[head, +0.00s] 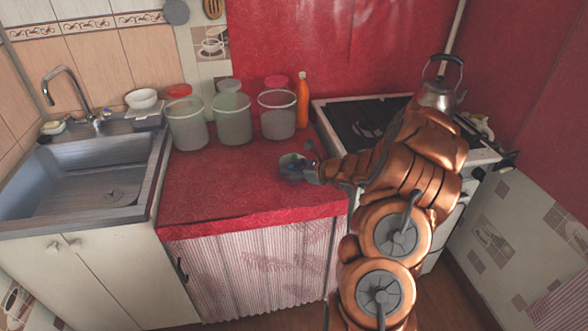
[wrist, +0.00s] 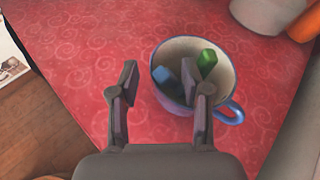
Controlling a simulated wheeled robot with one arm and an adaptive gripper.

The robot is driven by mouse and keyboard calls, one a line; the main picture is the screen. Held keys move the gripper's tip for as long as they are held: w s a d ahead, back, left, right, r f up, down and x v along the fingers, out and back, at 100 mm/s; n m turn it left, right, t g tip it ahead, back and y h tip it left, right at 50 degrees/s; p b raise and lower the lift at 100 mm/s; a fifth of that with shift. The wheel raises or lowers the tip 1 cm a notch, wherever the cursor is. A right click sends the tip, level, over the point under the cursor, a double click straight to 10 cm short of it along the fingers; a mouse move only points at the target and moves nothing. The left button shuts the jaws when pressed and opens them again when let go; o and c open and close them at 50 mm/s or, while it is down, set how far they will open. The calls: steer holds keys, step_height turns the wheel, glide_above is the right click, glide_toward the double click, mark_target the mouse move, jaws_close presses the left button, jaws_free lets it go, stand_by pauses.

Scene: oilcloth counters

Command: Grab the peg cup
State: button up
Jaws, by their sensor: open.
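The peg cup (wrist: 225,80) is a blue-rimmed cup with a pale inside and a blue handle at its lower right in the wrist view. It holds a green peg (wrist: 207,62) and a blue piece. In the head view the cup (head: 290,166) stands on the red counter, partly hidden by my gripper (head: 312,168). In the wrist view my gripper (wrist: 160,105) is open. Its right finger overlaps the near side of the cup, and its left finger is over bare cloth left of the cup. I cannot tell whether the right finger touches the cup.
The red oilcloth counter (head: 215,190) is clear left of the cup. Several translucent containers (head: 232,120) and an orange bottle (head: 302,100) stand at its back. A sink (head: 85,175) is at the left. A stove with a kettle (head: 438,95) is at the right.

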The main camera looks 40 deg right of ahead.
steer(key=shift+x, duration=1.6)
steer(key=shift+c, duration=0.3)
jaws_close()
